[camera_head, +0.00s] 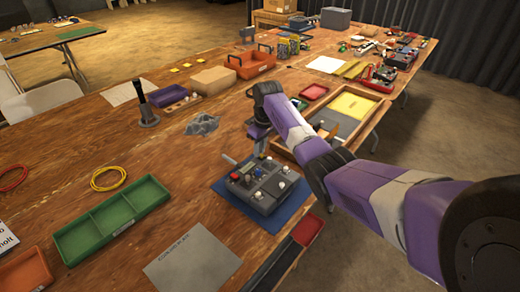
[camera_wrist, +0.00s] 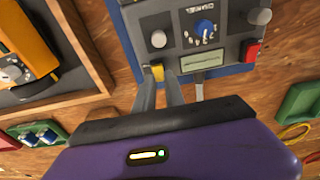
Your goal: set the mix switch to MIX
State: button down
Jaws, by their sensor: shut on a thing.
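A dark grey control box (camera_head: 265,184) lies on a blue mat (camera_head: 227,194) on the wooden table. In the wrist view the box (camera_wrist: 228,38) shows a blue knob (camera_wrist: 205,28), a small display (camera_wrist: 202,60), a red button (camera_wrist: 251,51) and grey knobs. A small yellow switch (camera_wrist: 158,71) is at the box's edge. My gripper (camera_wrist: 159,78) has its fingers closed on the yellow switch. Which marked position the switch is in cannot be read. In the head view my gripper's fingertips are hard to make out beside the box.
A framed wooden tray (camera_head: 330,115) stands behind the box, beneath my arm. A silver lever (camera_wrist: 199,91) sticks out beside my fingers. A green tray (camera_head: 112,218) and a grey sheet (camera_head: 192,262) lie to the left and front. Bare tabletop lies left of the mat.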

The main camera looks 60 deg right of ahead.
aim_at(262, 155)
jog(key=c, duration=1.4)
grip_release()
notch_tip(262, 155, up, 8)
jog(key=s, duration=0.1)
jog(key=shift+f, duration=0.15)
jog(key=shift+a, duration=0.1)
